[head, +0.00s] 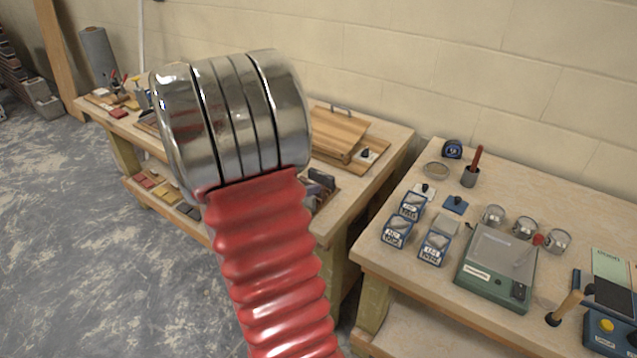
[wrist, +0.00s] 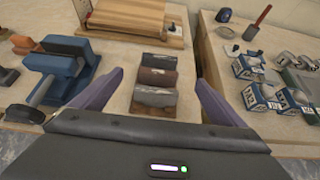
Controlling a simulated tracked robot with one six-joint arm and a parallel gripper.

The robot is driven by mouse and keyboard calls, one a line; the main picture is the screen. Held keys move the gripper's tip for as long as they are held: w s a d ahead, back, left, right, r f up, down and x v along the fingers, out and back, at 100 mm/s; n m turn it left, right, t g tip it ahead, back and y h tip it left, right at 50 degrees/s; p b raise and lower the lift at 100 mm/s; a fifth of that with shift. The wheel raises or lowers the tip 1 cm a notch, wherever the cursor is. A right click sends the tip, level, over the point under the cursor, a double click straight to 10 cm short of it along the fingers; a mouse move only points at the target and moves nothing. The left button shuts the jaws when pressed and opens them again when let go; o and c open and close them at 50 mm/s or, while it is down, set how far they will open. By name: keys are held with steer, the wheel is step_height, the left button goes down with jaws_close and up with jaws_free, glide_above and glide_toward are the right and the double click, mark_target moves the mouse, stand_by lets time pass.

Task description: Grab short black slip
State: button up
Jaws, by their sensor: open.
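Three short brick slips sit one behind another on the wooden table in the wrist view: a dark grey to black one (wrist: 159,61) at the back, a brown one (wrist: 158,77) in the middle and a grey one (wrist: 154,98) in front. The back one looks darkest, but I cannot tell for sure which is the short black slip. My gripper (wrist: 160,78) is open and empty, its purple fingers on either side of the row. I cannot tell its height above them. In the head view, dark blocks (head: 321,178) show at the table edge, partly hidden by my arm.
A blue clamp-like tool (wrist: 62,72) stands left of the slips. A wooden board (wrist: 128,18) lies behind them. Across a gap on the right, a second table (head: 400,262) holds labelled mortar tubs (head: 397,231), metal cups and a green scale (head: 497,268).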

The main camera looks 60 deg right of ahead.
steer(key=shift+d, duration=0.1)
glide_toward(320, 174)
steer(key=shift+s+d+f, duration=0.3)
steer(key=shift+d+f, duration=0.65)
steer(key=shift+f, duration=0.05)
steer(key=shift+d+f, duration=0.15)
steer(key=shift+d, duration=0.25)
steer(key=shift+r+x, duration=0.15)
steer(key=shift+x, duration=1.15)
steer(key=shift+r+x, duration=0.15)
steer(key=shift+x, duration=1.15)
steer(key=shift+d, duration=0.15)
steer(key=shift+c, duration=0.2)
steer(key=c, duration=1.2)
